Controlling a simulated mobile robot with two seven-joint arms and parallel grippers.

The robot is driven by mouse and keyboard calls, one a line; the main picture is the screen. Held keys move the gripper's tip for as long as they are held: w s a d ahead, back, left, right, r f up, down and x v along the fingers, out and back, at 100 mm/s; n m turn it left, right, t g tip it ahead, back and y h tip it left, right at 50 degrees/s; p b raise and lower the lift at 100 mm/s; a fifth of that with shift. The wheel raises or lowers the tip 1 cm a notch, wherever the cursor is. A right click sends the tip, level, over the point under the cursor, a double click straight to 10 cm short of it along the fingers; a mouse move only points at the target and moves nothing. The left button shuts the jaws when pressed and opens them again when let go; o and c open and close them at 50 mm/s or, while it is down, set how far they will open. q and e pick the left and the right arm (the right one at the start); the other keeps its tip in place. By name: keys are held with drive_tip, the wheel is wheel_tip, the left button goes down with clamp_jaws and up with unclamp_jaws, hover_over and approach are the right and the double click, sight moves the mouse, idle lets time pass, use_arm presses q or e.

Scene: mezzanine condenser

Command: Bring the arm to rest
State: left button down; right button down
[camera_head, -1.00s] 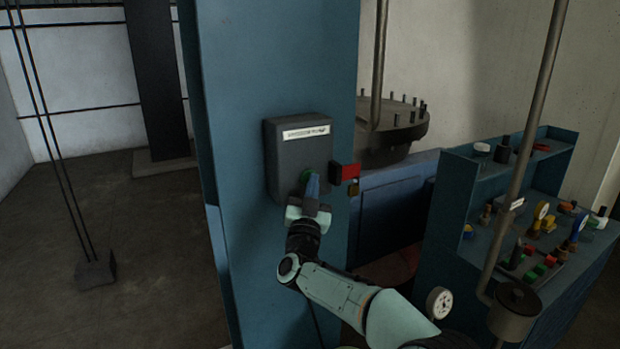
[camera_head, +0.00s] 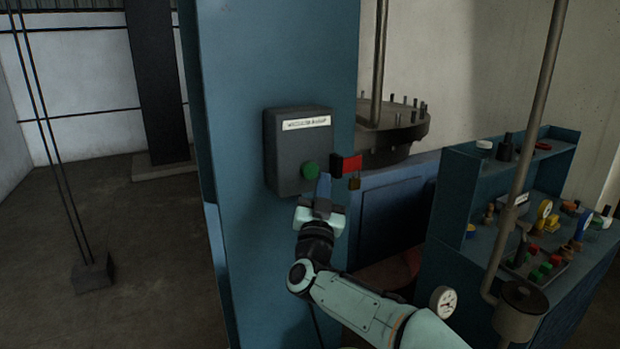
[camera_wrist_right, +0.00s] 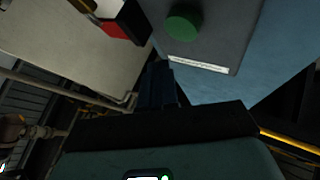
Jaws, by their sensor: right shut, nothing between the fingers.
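My right gripper (camera_head: 323,184) is shut and empty. It is in front of the blue column, just below and to the right of a round green button (camera_head: 311,171), apart from it in the picture. The button is on a grey control box (camera_head: 285,152) with a white label. In the right wrist view my shut fingers (camera_wrist_right: 158,84) point toward the box, and the green button (camera_wrist_right: 184,24) shows whole beyond them. My left gripper is not in view.
A red block (camera_head: 352,165) with a padlock (camera_head: 354,183) hangs just right of the box. The blue column (camera_head: 270,60) stands behind. A bench (camera_head: 455,235) with coloured valves and fittings, a pipe (camera_head: 530,110) and a gauge (camera_head: 443,301) are at the right. Open floor lies left.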

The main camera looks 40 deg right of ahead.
drive_tip(key=shift+s+a+b, duration=0.1)
drive_tip(key=shift+s+b, duration=0.35)
drive_tip(key=shift+s, duration=0.45)
